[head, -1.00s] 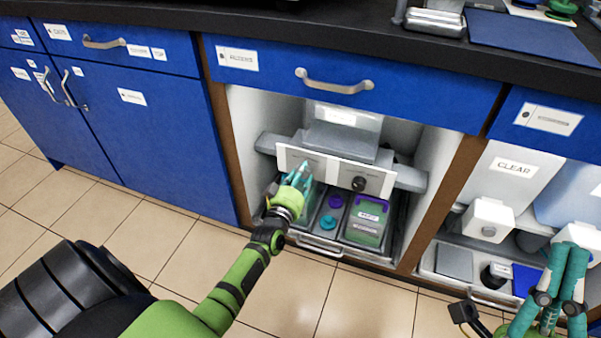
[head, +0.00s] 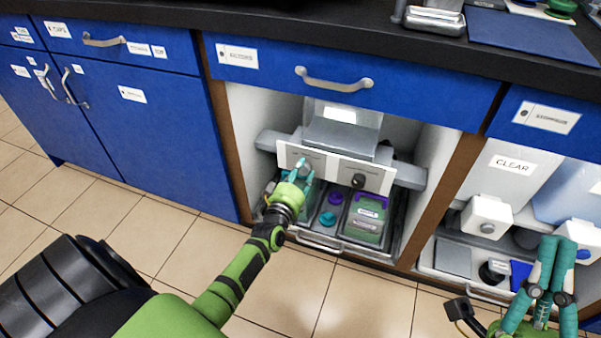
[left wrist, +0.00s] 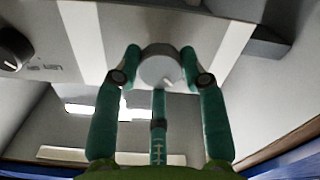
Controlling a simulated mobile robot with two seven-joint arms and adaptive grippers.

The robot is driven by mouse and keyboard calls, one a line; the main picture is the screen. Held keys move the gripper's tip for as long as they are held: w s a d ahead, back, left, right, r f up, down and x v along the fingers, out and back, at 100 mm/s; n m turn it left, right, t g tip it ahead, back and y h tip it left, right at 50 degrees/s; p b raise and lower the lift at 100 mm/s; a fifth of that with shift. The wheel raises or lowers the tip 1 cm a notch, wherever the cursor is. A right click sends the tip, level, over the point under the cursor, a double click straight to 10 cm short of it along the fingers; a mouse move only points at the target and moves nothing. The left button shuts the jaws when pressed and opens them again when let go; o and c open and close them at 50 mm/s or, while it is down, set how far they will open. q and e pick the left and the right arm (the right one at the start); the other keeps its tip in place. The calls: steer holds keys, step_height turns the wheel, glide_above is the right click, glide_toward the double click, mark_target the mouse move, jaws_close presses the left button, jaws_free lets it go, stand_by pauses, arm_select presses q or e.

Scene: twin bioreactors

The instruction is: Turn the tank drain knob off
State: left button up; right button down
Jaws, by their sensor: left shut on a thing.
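A white control panel (head: 318,163) hangs inside the open bay under the counter. My left gripper (head: 302,172) is at the left part of this panel. In the left wrist view, my left gripper (left wrist: 162,76) is shut on a round grey knob (left wrist: 160,66), with a finger on each side of it and a third finger below. In the head view the gripper hides this knob. A black knob (head: 358,181) is on the right part of the panel and shows at the left edge of the wrist view (left wrist: 12,48). My right gripper (head: 557,245) is at the lower right; its opening is unclear.
Below the panel, a tray (head: 318,242) holds a green container with a purple handle (head: 366,218) and purple and teal caps. Tiled floor (head: 180,250) is open in front.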

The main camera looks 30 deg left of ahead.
arm_select(q)
steer(key=o, duration=1.1)
steer(key=shift+w+a+r, duration=0.1)
steer(key=shift+r, duration=0.15)
steer(key=shift+o, duration=0.2)
steer(key=shift+f, duration=0.1)
steer(key=shift+f, duration=0.1)
steer(key=v, duration=1.2)
